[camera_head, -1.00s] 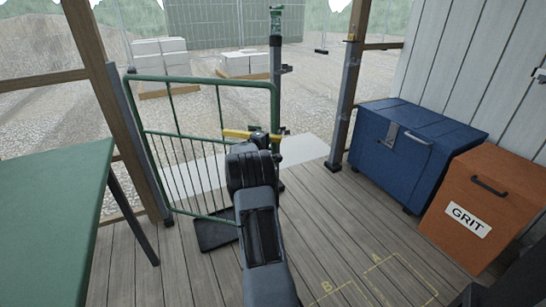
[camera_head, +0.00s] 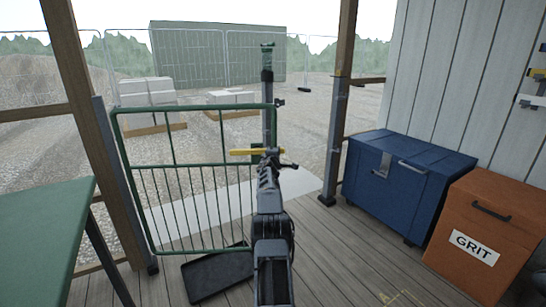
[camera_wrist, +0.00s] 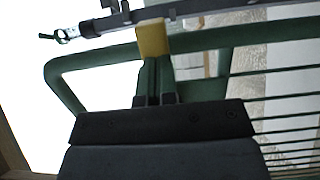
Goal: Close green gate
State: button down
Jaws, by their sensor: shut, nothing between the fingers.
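The green gate (camera_head: 185,167) is a barred metal panel, with its left side by the left timber post. Its right edge stands in line with a grey post with a green top (camera_head: 267,95); I cannot tell whether a gap lies between them. A yellow bar (camera_head: 243,152) lies across the gate's right side. My gripper (camera_head: 268,160) is shut and empty, close to this bar and the gate's right edge. The wrist view shows the gate's rounded frame corner (camera_wrist: 60,75) and a yellow block (camera_wrist: 153,38) just beyond my fingers (camera_wrist: 158,98). Contact is unclear.
A black mat (camera_head: 215,274) lies on the deck below the gate. A green-topped table (camera_head: 45,235) stands at left. A blue chest (camera_head: 400,180) and an orange grit box (camera_head: 485,225) stand at right. Pallets of blocks (camera_head: 147,105) sit outside. Deck right of my arm is clear.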

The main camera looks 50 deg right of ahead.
jog(key=shift+w+a, duration=0.25)
jog(key=shift+w, duration=0.05)
jog(key=shift+s+f+b, duration=0.15)
jog(key=shift+b, duration=0.4)
